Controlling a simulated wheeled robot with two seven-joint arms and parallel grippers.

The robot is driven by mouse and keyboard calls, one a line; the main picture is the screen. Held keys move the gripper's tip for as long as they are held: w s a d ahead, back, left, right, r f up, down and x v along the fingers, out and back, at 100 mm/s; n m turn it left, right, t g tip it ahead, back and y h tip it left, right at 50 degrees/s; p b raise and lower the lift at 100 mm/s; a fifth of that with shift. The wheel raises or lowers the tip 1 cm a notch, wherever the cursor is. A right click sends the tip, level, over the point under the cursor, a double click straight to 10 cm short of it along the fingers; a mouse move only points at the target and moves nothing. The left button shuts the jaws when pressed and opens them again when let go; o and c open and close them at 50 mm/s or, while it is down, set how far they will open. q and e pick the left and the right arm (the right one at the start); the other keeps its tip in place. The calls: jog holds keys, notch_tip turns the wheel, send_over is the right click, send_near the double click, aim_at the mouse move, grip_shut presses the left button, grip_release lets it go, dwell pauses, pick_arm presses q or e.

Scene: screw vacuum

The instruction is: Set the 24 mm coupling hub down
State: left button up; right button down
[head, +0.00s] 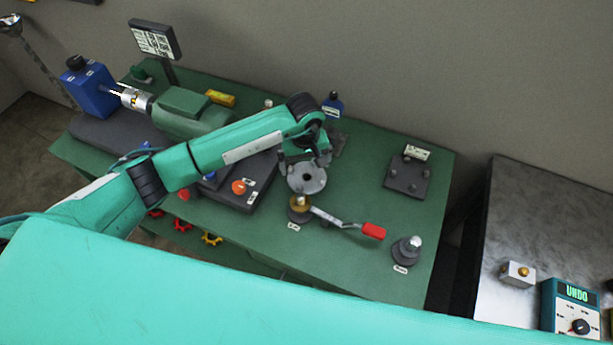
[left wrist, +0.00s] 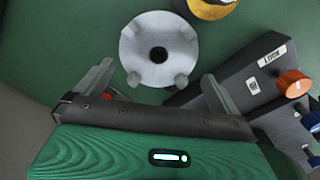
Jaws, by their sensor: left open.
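A grey round hub (head: 307,178) with a dark central bore and lobes on its upper face is at the middle of the green bench. I take it as the 24 mm coupling hub; no size mark is readable on it. In the left wrist view the hub (left wrist: 158,48) lies flat, just beyond the open fingers. My left gripper (head: 304,163) is open close over the hub's far side in the head view, one finger to each side. Whether a finger touches the hub I cannot tell. My right gripper is not in view.
A brass-centred piece (head: 300,203) and a red-handled lever (head: 372,231) stand just in front of the hub. A black control box (head: 248,195) is to the left. A peg plate (head: 407,178) and a knobbed grey base (head: 406,250) are to the right. Bare green bench lies between.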

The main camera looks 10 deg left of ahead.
aim_at(307, 174)
pick_arm(q)
jog(key=shift+s+d+f+p, duration=0.1)
jog(key=shift+s+f+p, duration=0.05)
jog(key=shift+f+p, duration=0.15)
jog(key=f, duration=0.1)
jog(key=f+p, duration=0.2)
jog(key=shift+s+d+f, duration=0.1)
jog(key=shift+s+d, duration=0.05)
jog(key=shift+d, duration=0.1)
jog(key=shift+f, duration=0.6)
jog(key=c, duration=0.9)
jog(key=shift+c, duration=1.2)
jog(key=shift+r, duration=0.15)
